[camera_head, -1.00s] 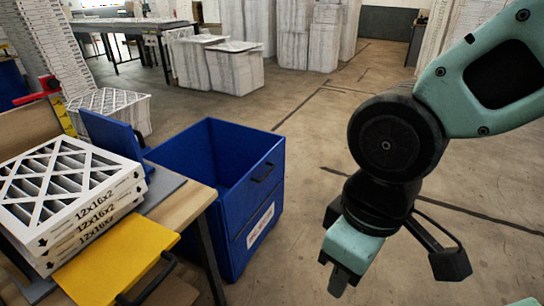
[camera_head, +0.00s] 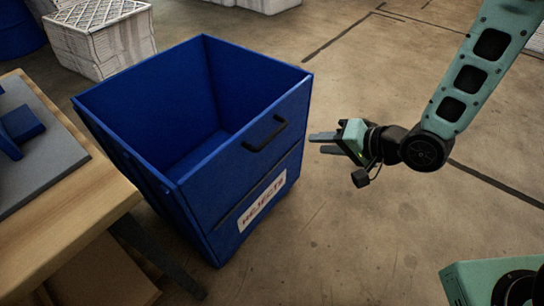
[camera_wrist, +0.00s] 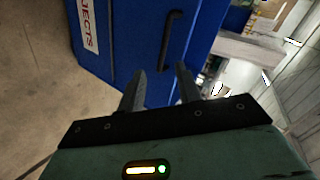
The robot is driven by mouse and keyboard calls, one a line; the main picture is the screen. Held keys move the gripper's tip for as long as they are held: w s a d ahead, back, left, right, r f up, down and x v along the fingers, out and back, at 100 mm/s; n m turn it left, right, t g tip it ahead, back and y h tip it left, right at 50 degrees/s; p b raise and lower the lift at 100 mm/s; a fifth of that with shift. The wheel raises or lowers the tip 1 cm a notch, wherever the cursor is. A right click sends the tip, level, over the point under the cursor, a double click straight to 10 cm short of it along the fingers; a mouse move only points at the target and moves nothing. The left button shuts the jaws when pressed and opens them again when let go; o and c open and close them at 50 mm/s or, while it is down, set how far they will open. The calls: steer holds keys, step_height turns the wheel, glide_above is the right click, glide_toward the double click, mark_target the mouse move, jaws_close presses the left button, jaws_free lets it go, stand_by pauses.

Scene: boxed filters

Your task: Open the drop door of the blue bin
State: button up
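The blue bin (camera_head: 165,110) stands on the floor, open at the top and empty as far as I see. Its front has an upper panel with a black handle (camera_head: 265,133), a seam below it, and a white label (camera_head: 263,200) reading REJECTS. The upper panel is upright and closed. My gripper (camera_head: 322,143) is to the right of the handle, apart from it, fingers pointing toward the bin front. In the wrist view the two fingers (camera_wrist: 160,85) are spread with nothing between them, and the handle (camera_wrist: 171,40) lies ahead of them.
A wooden table (camera_head: 75,215) with a grey mat stands close at the bin's left. The floor (camera_head: 370,240) in front and to the right is clear.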

mark_target(275, 136)
step_height(275, 136, down, 6)
steer(key=d+r+m+t+y+b, duration=0.1)
steer(key=d+m+t+y+b, duration=0.15)
steer(key=m+b, duration=0.2)
steer(key=shift+y, duration=0.25)
steer(key=b+x, duration=0.6)
steer(key=x, duration=1.2)
steer(key=shift+w+a+r, duration=0.15)
steer(key=shift+w+a, duration=0.05)
steer(key=shift+w, duration=0.05)
jaws_close()
